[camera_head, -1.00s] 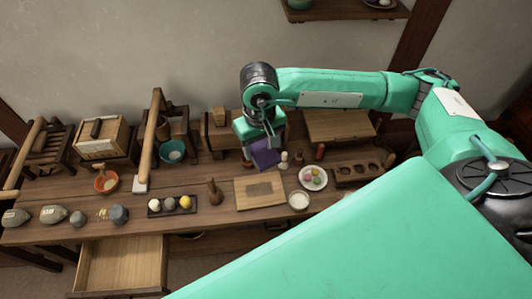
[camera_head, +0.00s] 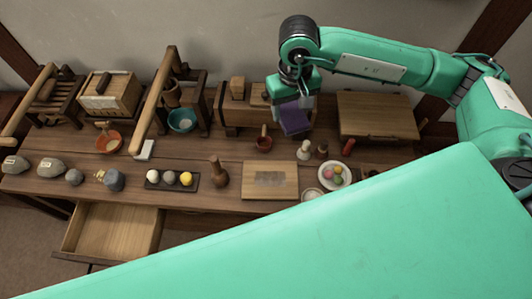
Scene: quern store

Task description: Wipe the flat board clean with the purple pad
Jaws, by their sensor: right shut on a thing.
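The flat board (camera_head: 257,194) is a light wooden rectangle lying on the table, with a dark grey smudge (camera_head: 270,179) across its middle. My right gripper (camera_head: 294,100) is shut on the purple pad (camera_head: 294,119) and holds it in the air, behind and a little to the right of the board in the picture. The pad hangs below the fingers, apart from the board. The fingertips are largely hidden. My left gripper is not in view.
Near the board stand a wooden pestle-like piece (camera_head: 219,172), a small red-brown cup (camera_head: 264,142), a white plate with coloured balls (camera_head: 335,175) and small pegs (camera_head: 304,150). A dark tray with balls (camera_head: 172,181) lies left. An open drawer (camera_head: 115,231) juts out in front.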

